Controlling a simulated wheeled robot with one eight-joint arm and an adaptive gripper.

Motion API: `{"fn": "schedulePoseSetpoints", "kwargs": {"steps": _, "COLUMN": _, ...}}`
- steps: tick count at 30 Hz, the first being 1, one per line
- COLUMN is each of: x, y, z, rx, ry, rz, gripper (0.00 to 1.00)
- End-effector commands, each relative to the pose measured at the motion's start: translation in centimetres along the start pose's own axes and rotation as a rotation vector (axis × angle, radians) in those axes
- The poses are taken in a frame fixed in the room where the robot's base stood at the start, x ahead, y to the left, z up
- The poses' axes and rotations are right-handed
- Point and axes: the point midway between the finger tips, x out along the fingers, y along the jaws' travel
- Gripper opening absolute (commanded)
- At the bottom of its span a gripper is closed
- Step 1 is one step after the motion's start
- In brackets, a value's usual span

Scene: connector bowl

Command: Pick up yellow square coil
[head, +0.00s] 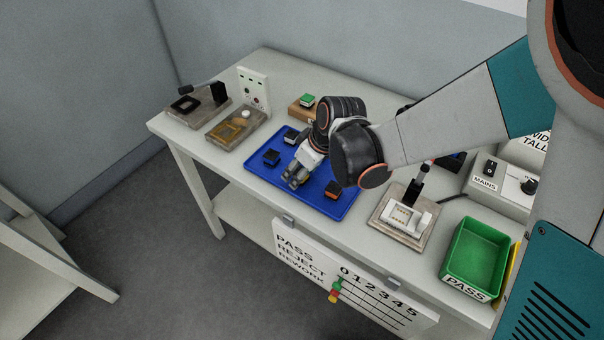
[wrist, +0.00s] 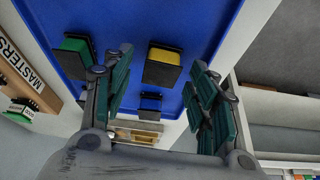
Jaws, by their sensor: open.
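The yellow coil (wrist: 165,62) has a yellow block top and a black square base. It sits on the blue tray (wrist: 215,20) in the wrist view, between and beyond the tips of my open fingers. My gripper (wrist: 160,78) is empty, with one finger on each side of the coil's line. In the head view my gripper (head: 294,180) hangs low over the tray (head: 320,208). I cannot make out the yellow coil there; my gripper and arm may hide it.
A green-topped block (wrist: 76,50) sits left of the yellow coil, close to my left finger. An orange-topped block (head: 333,190) lies at the tray's right. A green PASS bin (head: 449,266) stands at the table's right.

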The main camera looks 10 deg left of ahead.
Motion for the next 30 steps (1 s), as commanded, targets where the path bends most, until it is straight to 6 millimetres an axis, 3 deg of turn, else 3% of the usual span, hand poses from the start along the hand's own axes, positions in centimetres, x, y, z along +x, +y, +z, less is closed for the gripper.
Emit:
{"fn": "schedulePoseSetpoints", "kwargs": {"steps": 3, "x": -0.1, "y": 0.0, "z": 0.0, "rx": 0.001, "ry": 0.0, "rz": 0.0, "gripper": 0.53}}
{"fn": "schedulePoseSetpoints", "kwargs": {"steps": 9, "x": -0.1, "y": 0.0, "z": 0.0, "rx": 0.001, "ry": 0.0, "rz": 0.0, "gripper": 0.08}}
{"fn": "schedulePoseSetpoints", "kwargs": {"steps": 10, "x": -0.1, "y": 0.0, "z": 0.0, "rx": 0.001, "ry": 0.0, "rz": 0.0, "gripper": 0.06}}
{"fn": "schedulePoseSetpoints", "kwargs": {"steps": 22, "x": -0.5, "y": 0.0, "z": -0.1, "rx": 0.001, "ry": 0.0, "rz": 0.0, "gripper": 0.06}}
{"fn": "schedulePoseSetpoints", "kwargs": {"steps": 30, "x": -3.0, "y": 0.0, "z": -1.2, "rx": 0.001, "ry": 0.0, "rz": 0.0, "gripper": 0.06}}
